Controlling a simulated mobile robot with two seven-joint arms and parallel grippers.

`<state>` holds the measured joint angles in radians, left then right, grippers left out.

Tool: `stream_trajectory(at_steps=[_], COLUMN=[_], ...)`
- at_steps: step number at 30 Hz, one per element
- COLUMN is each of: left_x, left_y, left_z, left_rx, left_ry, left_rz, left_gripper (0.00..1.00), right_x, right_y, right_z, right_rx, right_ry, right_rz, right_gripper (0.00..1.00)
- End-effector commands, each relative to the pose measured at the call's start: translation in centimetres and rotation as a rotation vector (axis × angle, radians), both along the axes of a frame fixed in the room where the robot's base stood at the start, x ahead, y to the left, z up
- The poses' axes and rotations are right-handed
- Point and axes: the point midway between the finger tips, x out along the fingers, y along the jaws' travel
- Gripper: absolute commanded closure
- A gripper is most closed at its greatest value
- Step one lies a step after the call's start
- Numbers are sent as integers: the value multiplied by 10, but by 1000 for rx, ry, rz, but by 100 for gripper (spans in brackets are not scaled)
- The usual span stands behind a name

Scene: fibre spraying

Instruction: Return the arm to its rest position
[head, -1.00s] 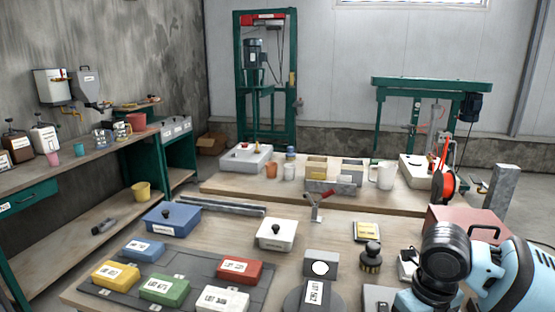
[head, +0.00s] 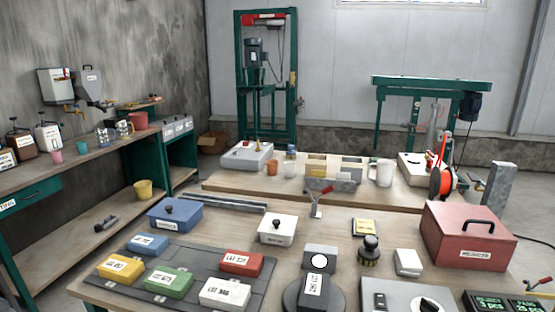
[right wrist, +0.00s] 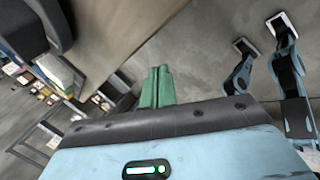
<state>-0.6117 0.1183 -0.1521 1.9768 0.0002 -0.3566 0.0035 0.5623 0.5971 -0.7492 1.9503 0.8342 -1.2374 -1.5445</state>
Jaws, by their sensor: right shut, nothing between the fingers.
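My right gripper (right wrist: 158,72) shows in the right wrist view as two green fingers side by side, close together and empty. Its light blue wrist body (right wrist: 200,150) with a black rim and a lit indicator fills the bottom of that view. In the head view neither arm is in the picture. My left gripper is not visible in the head view, and I cannot make it out in the right wrist view.
The near worktable holds a red box (head: 465,237), a blue box (head: 175,215), a white box (head: 277,229) and a dark mat (head: 205,262) with several coloured boxes. A round-knobbed stamp (head: 369,250) and a white block (head: 408,262) stand at right. Displays (head: 505,303) lie lower right.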

Motion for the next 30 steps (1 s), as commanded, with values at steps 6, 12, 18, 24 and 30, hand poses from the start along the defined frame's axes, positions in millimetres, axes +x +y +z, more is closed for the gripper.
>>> stream_trajectory(at_steps=[6, 12, 18, 24, 30], left_x=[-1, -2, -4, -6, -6], left_y=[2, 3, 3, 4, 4], left_z=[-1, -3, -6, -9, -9], left_rx=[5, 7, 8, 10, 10], left_ry=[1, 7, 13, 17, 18], left_rz=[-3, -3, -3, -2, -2], left_gripper=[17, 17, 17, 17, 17], right_x=[-22, -48, -91, -149, -195], right_y=[19, 12, -15, -53, -80], right_z=[-42, -78, -115, -146, -161], right_rx=[267, 489, 680, 831, 916], right_ry=[112, 223, 315, 366, 376], right_rz=[-425, -825, -1218, -1569, -1771], right_gripper=[100, 100, 100, 100, 100])
